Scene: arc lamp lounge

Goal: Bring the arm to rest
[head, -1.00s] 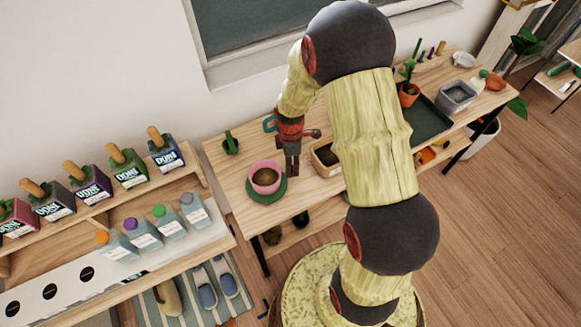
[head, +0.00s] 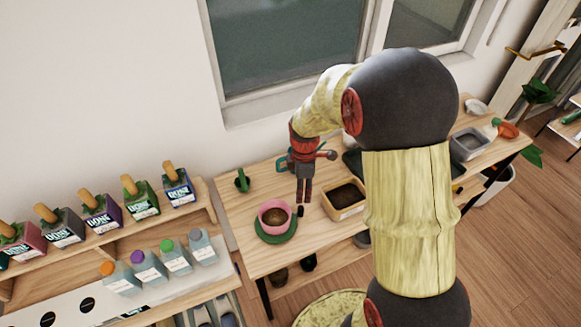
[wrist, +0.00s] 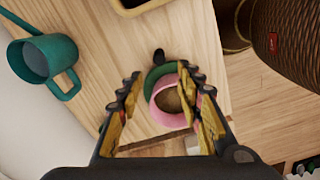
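My gripper (head: 304,193) hangs from my bent arm over the wooden table (head: 240,213), fingers pointing down. In the head view it appears just right of a pink pot (head: 265,207) with brown contents on a green saucer (head: 274,239). In the wrist view my gripper (wrist: 160,76) has its two fingers apart. Nothing is held between them. The pink pot (wrist: 159,110) and green saucer (wrist: 151,78) show beyond the fingers, partly covered by the right one. I cannot tell the exact height above the table.
A tan soil box (head: 345,212) stands right of the gripper. A teal can (wrist: 70,86) and a small green cactus (head: 242,181) stand toward the wall. A rack with several bottles (head: 180,190) is at left. A window (head: 285,50) is behind. My arm hides part of the table.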

